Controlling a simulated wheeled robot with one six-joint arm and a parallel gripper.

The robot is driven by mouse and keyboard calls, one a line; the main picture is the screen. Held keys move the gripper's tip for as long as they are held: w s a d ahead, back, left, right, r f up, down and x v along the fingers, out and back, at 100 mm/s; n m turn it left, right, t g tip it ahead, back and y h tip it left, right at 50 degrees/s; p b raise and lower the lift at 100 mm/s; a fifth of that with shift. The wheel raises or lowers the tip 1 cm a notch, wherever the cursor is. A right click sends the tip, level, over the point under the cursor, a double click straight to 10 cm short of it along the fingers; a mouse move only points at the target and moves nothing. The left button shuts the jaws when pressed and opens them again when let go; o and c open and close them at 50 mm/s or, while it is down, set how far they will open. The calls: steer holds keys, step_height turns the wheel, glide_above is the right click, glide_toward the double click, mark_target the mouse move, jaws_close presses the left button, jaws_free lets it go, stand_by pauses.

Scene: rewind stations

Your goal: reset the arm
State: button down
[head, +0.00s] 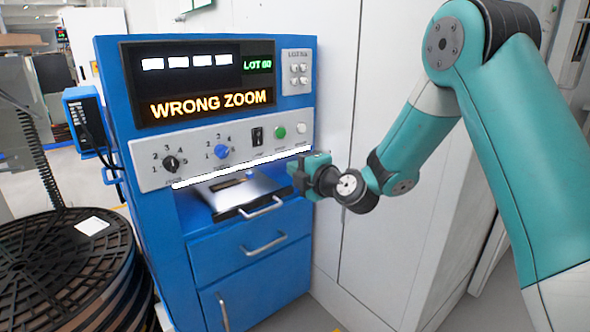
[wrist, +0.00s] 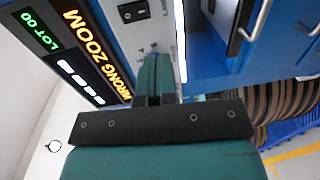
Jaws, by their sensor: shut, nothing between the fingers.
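A blue station (head: 250,290) stands left of my teal arm. Its dark screen (head: 195,80) reads "WRONG ZOOM" in orange, with a green "LOT" number and several white blocks. The grey panel below holds a black knob (head: 171,163), a blue knob (head: 221,151), a black rocker switch (head: 257,136), a green button (head: 280,132) and a white button (head: 301,128). My gripper (head: 300,165) is shut and empty, in front of the panel's lower right edge. In the wrist view my gripper's fingers (wrist: 156,62) are together and hide part of the panel; the rocker switch (wrist: 133,11) shows beyond them.
Below the panel, a glowing white strip (head: 240,167) runs above a recess with a silver plate (head: 243,189). Drawers with bar handles (head: 265,243) are below. Stacked dark reels (head: 65,255) stand at left. Pale cabinets (head: 385,130) stand behind my arm.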

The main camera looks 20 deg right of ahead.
steer(key=shift+a, duration=0.1)
steer(key=s+a+r+m+g+y, duration=0.1)
steer(key=s+a+r+m+g, duration=0.15)
steer(key=s+a+g, duration=0.45)
steer(key=s+a+r+m+g+y, duration=0.1)
steer(key=s+a+m+g+y, duration=0.2)
steer(key=s, duration=0.8)
steer(key=s+d+m+g+h, duration=0.25)
steer(key=s+m, duration=0.25)
steer(key=s, duration=0.5)
steer(key=s+d+m+g+h, duration=0.1)
steer(key=s+m+g+h, duration=0.3)
steer(key=s, duration=0.6)
step_height(320, 180, up, 26)
steer(key=p, duration=2.6)
steer(key=shift+w+y+p, duration=0.15)
steer(key=shift+y+p, duration=0.25)
steer(key=shift+y, duration=0.05)
steer(key=shift+f+m+t, duration=0.15)
steer(key=shift+m+t, duration=0.1)
